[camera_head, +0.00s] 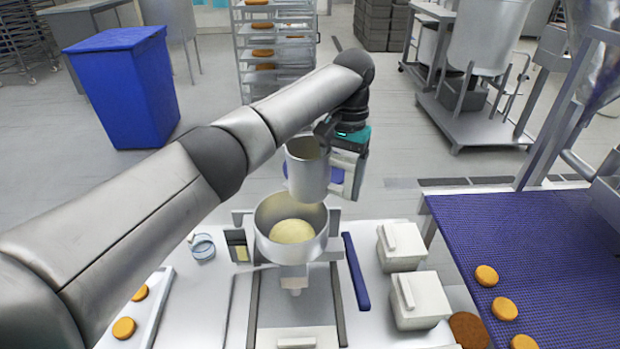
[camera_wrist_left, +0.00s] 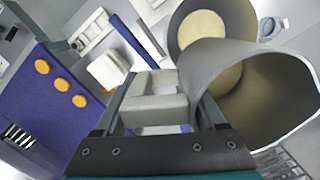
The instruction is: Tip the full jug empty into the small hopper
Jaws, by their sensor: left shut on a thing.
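The grey metal jug (camera_head: 306,172) hangs in the air just above the small hopper (camera_head: 262,240), close to upright with at most a slight tilt. My left gripper (camera_head: 343,163) is shut on the jug's handle, on the jug's right side. In the left wrist view the jug (camera_wrist_left: 285,120) shows a yellowish-brown content deep inside. The round hopper holds a pale yellow mound (camera_head: 291,231); it also shows in the left wrist view (camera_wrist_left: 178,42), behind the jug's rim. No stream of material shows between them. My right gripper is not in view.
Two white lidded boxes (camera_head: 418,302) stand right of the hopper, beside a blue bar (camera_head: 356,270). A blue conveyor (camera_head: 500,245) with orange rounds lies further right. A small clear cup (camera_head: 203,248) stands left. A blue bin (camera_head: 125,90) is on the floor behind.

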